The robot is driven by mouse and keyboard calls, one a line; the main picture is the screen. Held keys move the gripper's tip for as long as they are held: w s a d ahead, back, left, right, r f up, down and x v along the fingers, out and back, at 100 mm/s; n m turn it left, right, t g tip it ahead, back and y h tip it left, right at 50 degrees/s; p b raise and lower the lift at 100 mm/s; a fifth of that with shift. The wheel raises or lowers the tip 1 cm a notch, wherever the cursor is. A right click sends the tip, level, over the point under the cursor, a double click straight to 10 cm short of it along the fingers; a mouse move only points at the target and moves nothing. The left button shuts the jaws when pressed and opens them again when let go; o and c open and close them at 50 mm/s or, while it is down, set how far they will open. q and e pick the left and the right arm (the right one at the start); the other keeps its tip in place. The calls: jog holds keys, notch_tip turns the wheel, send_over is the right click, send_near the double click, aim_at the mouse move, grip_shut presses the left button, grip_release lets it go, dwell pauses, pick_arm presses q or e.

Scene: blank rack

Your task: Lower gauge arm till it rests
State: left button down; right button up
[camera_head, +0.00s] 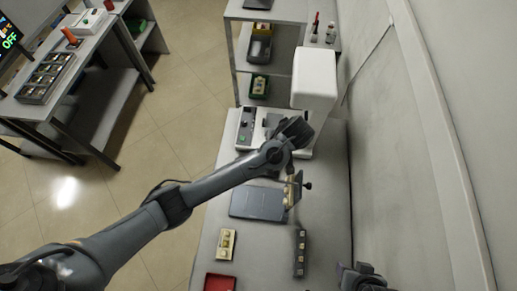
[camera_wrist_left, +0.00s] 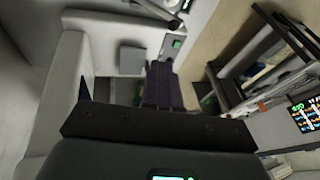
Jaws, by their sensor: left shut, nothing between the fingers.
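My left gripper (camera_head: 298,130) is over the base of the white machine (camera_head: 314,80), in front of its tall head. In the left wrist view its dark fingers (camera_wrist_left: 161,70) are shut and empty, pointing toward the machine's base. A thin fixture with a black knob (camera_head: 308,186) stands beside a dark blue-grey plate (camera_head: 258,204), below the gripper in the picture. It may be the gauge arm; its tilt and whether it rests on anything cannot be told. My right gripper (camera_head: 365,279) shows only partly at the bottom edge; its fingers are unclear.
A beige block (camera_head: 227,244), a dark strip (camera_head: 299,252) and a red tray (camera_head: 219,283) lie on the bench's near part. Shelves (camera_head: 262,45) with bins stand behind. A wall (camera_head: 400,170) borders the right. Another table with a tray (camera_head: 46,78) is at upper left.

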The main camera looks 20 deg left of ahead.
pick_arm(q)
jog(key=x, duration=0.4)
jog(key=s+p+x, duration=0.1)
jog(key=x, duration=0.3)
jog(key=a+x, duration=0.1)
jog(key=x, duration=0.3)
jog(key=shift+s+d+p, duration=0.1)
jog(key=shift+s+p, duration=0.1)
jog(key=shift+p, duration=0.1)
jog(key=shift+s+a+f, duration=0.15)
jog(key=shift+a+f, duration=0.3)
jog(key=shift+f, duration=0.1)
